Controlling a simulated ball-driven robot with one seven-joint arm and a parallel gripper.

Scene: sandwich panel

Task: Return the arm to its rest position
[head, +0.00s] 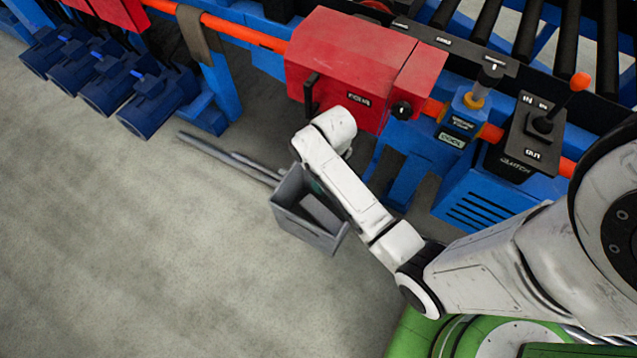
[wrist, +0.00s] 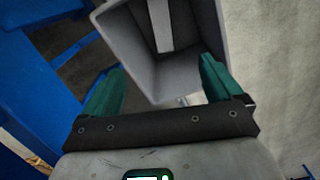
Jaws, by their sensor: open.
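My white arm (head: 345,185) reaches from the right edge of the head view to just below the red box on the machine. A grey open bin (wrist: 180,75) lies beyond the fingertips in that view. In the head view the bin (head: 292,223) stands partly behind my forearm, with a dark grey piece inside. The fingers are mostly hidden by the arm in the head view.
The red box (head: 350,60) with a black handle and knob is close above my wrist. Blue motors (head: 140,100) are at left.

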